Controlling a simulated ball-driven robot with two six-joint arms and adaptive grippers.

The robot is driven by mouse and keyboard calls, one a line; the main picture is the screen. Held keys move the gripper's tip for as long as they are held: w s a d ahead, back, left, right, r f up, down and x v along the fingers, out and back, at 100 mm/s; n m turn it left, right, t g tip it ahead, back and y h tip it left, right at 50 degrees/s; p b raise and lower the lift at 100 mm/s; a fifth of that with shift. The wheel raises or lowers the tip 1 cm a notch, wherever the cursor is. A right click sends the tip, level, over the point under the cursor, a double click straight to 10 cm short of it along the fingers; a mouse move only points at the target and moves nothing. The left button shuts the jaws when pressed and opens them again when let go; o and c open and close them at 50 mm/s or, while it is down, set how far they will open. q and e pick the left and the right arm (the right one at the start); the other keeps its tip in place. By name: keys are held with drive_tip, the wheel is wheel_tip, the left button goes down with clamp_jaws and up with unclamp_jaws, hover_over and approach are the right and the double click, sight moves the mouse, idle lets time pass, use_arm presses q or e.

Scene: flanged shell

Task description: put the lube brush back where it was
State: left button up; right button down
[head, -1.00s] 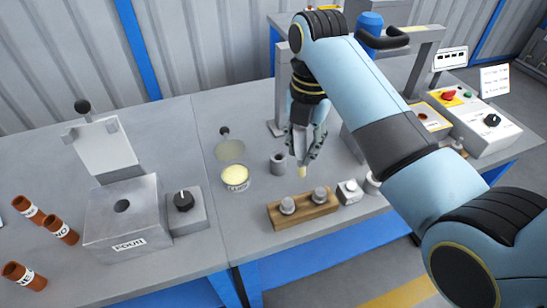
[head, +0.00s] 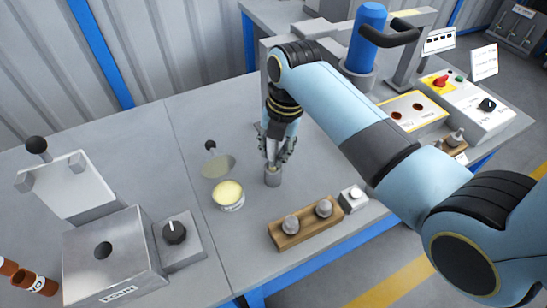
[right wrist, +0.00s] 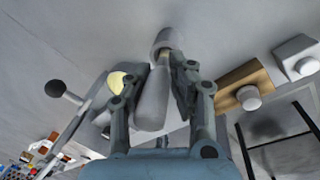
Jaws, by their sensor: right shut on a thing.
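The lube brush (head: 271,151) is upright in my right gripper (head: 275,159), whose fingers are closed on it. Its pale grey handle (right wrist: 151,100) shows between the fingers in the right wrist view. The small grey cylindrical holder (head: 272,178) stands on the bench directly below the gripper, and in the right wrist view its rim (right wrist: 166,38) lies at the brush's far end. The brush's yellow tip is hidden; it seems to be at or inside the holder, but I cannot tell how deep. My left gripper is out of view.
An open tin of yellow grease (head: 229,194) stands just left of the holder, its lid (head: 217,164) behind. A wooden block (head: 305,222) with two grey knobbed pieces is in front right. A metal box (head: 115,255) stands at left.

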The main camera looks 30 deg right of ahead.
sight(274, 159)
wheel_tip(274, 159, down, 3)
drive_tip(key=shift+r, duration=0.2)
drive_tip(key=shift+f, duration=0.1)
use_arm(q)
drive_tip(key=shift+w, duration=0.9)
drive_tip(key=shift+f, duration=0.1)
use_arm(e)
drive_tip(key=shift+f, duration=0.15)
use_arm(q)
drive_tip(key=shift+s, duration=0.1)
use_arm(e)
drive_tip(key=shift+s+f, duration=0.1)
